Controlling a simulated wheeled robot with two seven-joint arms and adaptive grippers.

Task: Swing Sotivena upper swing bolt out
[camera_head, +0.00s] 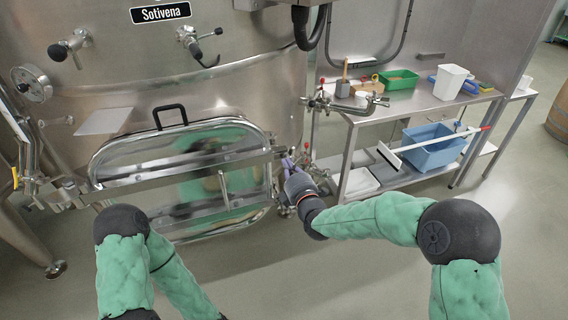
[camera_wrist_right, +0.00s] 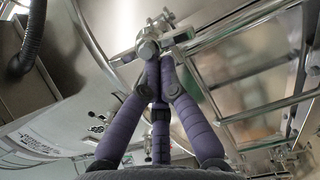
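The Sotivena vat (camera_head: 240,70) carries a rectangular hatch door (camera_head: 150,160) with a black handle on top. The upper swing bolt (camera_head: 279,150) is at the hatch's upper right edge. In the right wrist view its metal head (camera_wrist_right: 148,48) shows at my fingertips. My right gripper (camera_head: 288,163) is at this bolt, reaching in from the right. Its purple fingers (camera_wrist_right: 160,63) converge and look shut on the bolt; the exact contact is partly hidden. My left arm is at lower left, its gripper out of view.
A steel table (camera_head: 400,108) at the right holds a green bin (camera_head: 398,79) and a white container (camera_head: 450,82). A blue tub (camera_head: 433,148) and a squeegee are on the lower shelf. Pipes and a valve (camera_head: 318,103) stand just right of the hatch. The floor in front is clear.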

